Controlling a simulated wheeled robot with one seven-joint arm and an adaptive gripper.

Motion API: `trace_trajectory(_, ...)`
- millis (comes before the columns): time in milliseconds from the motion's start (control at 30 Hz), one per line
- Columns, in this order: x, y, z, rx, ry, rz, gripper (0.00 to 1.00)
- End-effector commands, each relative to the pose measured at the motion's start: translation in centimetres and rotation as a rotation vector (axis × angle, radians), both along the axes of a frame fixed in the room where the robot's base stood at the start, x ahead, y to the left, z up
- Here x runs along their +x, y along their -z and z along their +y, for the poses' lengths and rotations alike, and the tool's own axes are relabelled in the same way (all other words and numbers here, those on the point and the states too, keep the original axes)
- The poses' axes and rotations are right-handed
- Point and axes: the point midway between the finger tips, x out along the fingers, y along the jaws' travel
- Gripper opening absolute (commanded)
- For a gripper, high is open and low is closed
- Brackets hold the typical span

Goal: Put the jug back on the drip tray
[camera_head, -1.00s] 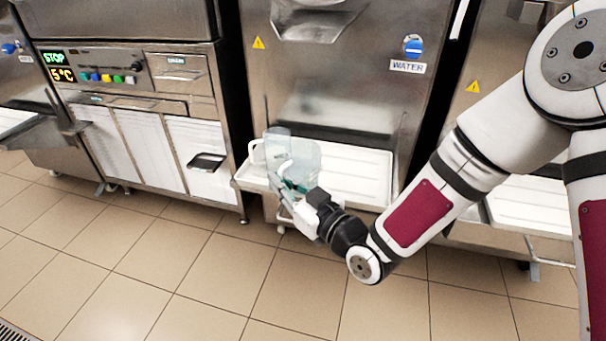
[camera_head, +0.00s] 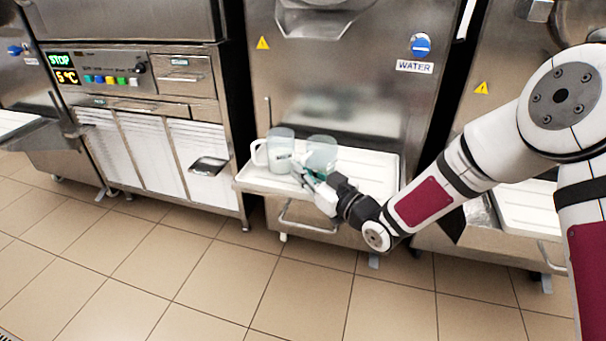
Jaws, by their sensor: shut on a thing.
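A clear, green-tinted jug (camera_head: 322,151) is at my gripper (camera_head: 306,174), which is shut on it from the front. This jug is upright over the middle of the white drip tray (camera_head: 370,172). Its lower part is partly hidden by the gripper, so I cannot tell whether its base touches the tray. A second clear jug (camera_head: 281,148) stands on the left part of the tray, its handle pointing left. The two jugs are close side by side.
The tray juts from a steel machine (camera_head: 345,95) with a WATER label (camera_head: 414,67) and a blue knob. The tray's right part is bare. A steel cabinet (camera_head: 150,90) with a control panel stands left. The tiled floor (camera_head: 190,270) in front is clear.

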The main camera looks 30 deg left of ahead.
Motion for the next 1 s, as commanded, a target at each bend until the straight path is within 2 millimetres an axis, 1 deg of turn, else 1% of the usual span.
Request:
trace_trajectory(133,0.0,-0.2,0.0,0.002,0.0,-0.002,0.0)
trace_trajectory(300,0.0,0.2,0.0,0.002,0.0,-0.002,0.0)
trace_trajectory(333,0.0,0.2,0.0,0.001,0.0,-0.001,0.14)
trace_trajectory(400,0.0,0.1,0.0,0.001,0.0,-0.001,0.27)
trace_trajectory(667,0.0,0.1,0.0,0.001,0.0,-0.001,0.27)
trace_trajectory(833,0.0,-0.4,-0.1,0.001,0.0,-0.001,0.27)
trace_trajectory(1000,-0.9,-0.3,-3.0,-0.001,0.003,0.002,0.27)
